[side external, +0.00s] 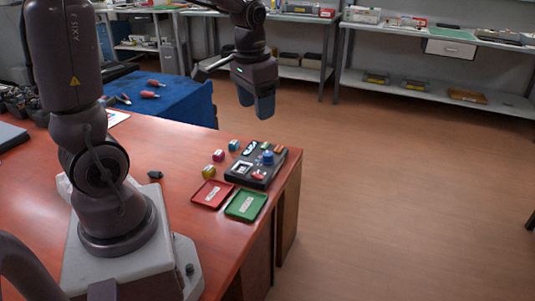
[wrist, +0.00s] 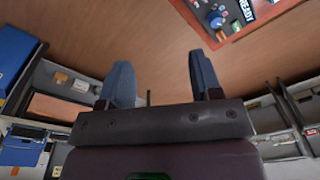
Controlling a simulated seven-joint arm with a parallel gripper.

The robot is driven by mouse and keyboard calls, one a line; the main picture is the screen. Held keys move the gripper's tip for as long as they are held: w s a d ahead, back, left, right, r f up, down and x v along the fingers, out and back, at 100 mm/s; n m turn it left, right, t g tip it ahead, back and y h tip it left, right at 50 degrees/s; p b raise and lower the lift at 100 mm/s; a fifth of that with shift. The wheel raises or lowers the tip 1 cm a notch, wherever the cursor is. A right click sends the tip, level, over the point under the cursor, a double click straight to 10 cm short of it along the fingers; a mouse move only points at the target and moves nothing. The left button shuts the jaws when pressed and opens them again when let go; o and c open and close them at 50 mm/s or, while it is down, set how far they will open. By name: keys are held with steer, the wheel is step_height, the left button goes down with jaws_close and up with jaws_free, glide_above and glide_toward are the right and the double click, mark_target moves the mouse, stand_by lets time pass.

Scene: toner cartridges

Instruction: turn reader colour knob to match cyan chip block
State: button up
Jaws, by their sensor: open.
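The reader (side external: 272,170) is a dark box lying near the right edge of the red-brown table. Its blue colour knob (side external: 267,158) stands on its top; the knob also shows in the wrist view (wrist: 216,20), at the upper right. The cyan chip block (side external: 233,145) sits on the table just left of the reader's back end. My gripper (side external: 255,103) is open and empty, raised well above the reader and apart from it. Its two blue fingers also show in the wrist view (wrist: 160,78). Which colour the knob points to is too small to tell.
A magenta block (side external: 218,155) and a yellow block (side external: 208,172) sit left of the reader. A red tray (side external: 195,196) and a green tray (side external: 232,211) lie in front. A small dark object (side external: 155,174) lies farther left. The air around my gripper is clear.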

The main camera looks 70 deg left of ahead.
mark_target(268, 153)
steer(key=w+a+f+m, duration=0.4)
steer(key=w+a+f, duration=0.15)
steer(key=a, duration=0.25)
steer(key=w+a+f+m, duration=0.3)
steer(key=w+a+f, duration=0.1)
steer(key=a+f, duration=0.35)
steer(key=shift+g, duration=0.4)
steer(key=f, duration=1.1)
steer(key=shift+s+a+f, duration=0.15)
steer(key=shift+a+f, duration=0.15)
steer(key=shift+f, duration=0.05)
steer(key=c, duration=0.9)
